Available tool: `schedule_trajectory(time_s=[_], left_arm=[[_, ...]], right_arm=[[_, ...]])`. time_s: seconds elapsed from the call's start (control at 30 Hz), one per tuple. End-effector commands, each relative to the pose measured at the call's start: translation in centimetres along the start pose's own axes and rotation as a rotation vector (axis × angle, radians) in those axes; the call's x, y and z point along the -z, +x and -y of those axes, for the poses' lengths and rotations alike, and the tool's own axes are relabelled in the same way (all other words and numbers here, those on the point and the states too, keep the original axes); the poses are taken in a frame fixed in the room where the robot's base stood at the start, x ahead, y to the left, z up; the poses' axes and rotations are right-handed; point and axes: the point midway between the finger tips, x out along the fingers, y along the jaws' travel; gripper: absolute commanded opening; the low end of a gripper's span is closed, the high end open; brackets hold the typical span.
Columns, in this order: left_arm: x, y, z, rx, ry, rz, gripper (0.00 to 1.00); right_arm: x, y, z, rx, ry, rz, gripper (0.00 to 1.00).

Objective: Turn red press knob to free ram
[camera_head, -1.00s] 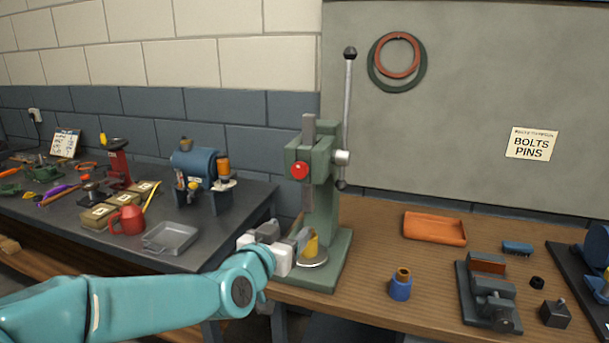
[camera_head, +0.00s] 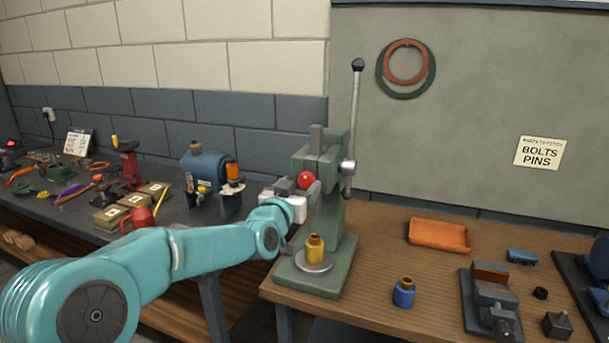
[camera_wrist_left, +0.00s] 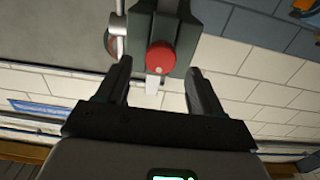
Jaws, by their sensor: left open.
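The red press knob (camera_head: 305,180) sits on the front of the green press head (camera_head: 318,160). In the left wrist view the knob (camera_wrist_left: 160,58) shows between and just beyond the two fingers. My left gripper (camera_head: 306,187) is at knob height, open, with its fingers on either side of the knob's line; I cannot tell whether they touch it. The ram (camera_head: 316,138) stands up out of the press head. A yellow bushing (camera_head: 314,248) stands upright on the round plate (camera_head: 314,262) of the press base. My right gripper is not in view.
The press lever (camera_head: 353,110) rises at the press's right side. A blue part (camera_head: 404,292), an orange tray (camera_head: 438,236) and a vise (camera_head: 490,300) are on the wooden bench to the right. A dark bench with several tools stands on the left.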

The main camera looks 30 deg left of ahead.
Motion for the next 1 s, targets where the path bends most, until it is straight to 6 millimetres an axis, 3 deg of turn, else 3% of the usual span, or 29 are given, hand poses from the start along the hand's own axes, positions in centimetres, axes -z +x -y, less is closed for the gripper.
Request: schedule_trajectory(time_s=[0.2,0.53,0.57,0.7,0.73,1.0], left_arm=[[0.1,2.7,-0.1,0.001,0.0,0.0,0.67],[-0.1,3.2,-0.1,0.0,0.001,0.0,0.67],[-0.1,3.2,-0.1,0.0,0.001,0.0,0.63],[0.0,3.1,-0.1,0.0,0.001,0.0,0.18],[0.0,3.1,-0.1,0.0,0.001,0.0,0.12],[-0.2,3.1,-0.1,0.0,-0.018,-0.001,0.12]], right_arm=[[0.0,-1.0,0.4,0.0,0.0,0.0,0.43],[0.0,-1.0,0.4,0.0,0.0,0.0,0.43],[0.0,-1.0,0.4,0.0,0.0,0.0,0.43],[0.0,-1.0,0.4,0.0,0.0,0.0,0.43],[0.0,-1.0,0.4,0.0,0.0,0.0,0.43],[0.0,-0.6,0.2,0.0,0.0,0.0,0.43]])
